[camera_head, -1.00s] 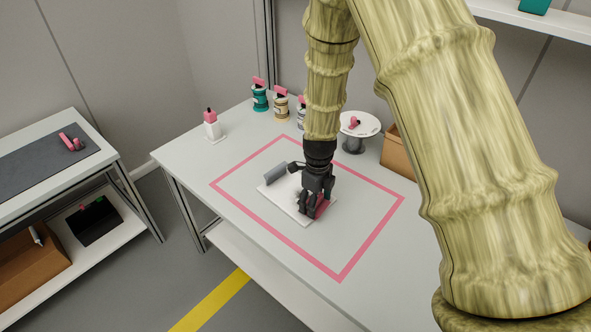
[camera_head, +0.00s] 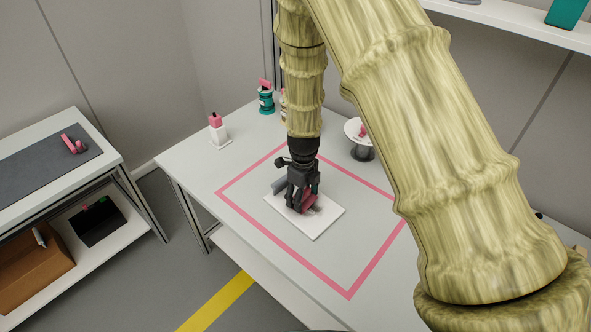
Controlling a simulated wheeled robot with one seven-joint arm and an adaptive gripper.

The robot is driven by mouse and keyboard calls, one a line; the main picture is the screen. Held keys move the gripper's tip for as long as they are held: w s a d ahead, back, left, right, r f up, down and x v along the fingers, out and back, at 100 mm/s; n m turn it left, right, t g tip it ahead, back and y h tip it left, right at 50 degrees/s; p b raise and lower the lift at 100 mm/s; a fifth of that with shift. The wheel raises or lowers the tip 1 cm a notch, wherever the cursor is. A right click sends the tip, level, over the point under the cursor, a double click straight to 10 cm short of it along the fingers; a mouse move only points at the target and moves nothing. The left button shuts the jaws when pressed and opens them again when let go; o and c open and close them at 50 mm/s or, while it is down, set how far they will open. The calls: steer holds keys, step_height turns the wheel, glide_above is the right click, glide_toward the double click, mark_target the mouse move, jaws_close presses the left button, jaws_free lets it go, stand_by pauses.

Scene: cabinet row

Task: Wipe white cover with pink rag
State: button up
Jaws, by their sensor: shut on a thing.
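The white cover (camera_head: 318,226) lies flat on the table inside a pink outlined rectangle. A grey roll-shaped part (camera_head: 279,185) shows at its left end, partly hidden by my gripper. My arm and gripper hide the far edge of the cover.
The pink outline (camera_head: 283,255) bounds mostly clear table (camera_head: 375,270). A white bottle with a pink top (camera_head: 217,128), a teal bottle (camera_head: 266,99) and a white round stand (camera_head: 354,132) are at the back. A side bench (camera_head: 45,150) stands at the left.

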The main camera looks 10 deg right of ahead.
steer(key=shift+w+a, duration=0.25)
steer(key=shift+w, duration=0.1)
step_height(320, 180, up, 4)
steer(key=p, duration=0.3)
steer(key=shift+s+r, duration=0.1)
steer(key=shift+r, duration=0.15)
steer(key=shift+w+r+p, duration=0.2)
steer(key=shift+r+p, duration=0.4)
steer(key=shift+p, duration=0.05)
steer(key=shift+s+r+p, duration=0.15)
steer(key=shift+r+p, duration=0.8)
steer(key=shift+r, duration=0.3)
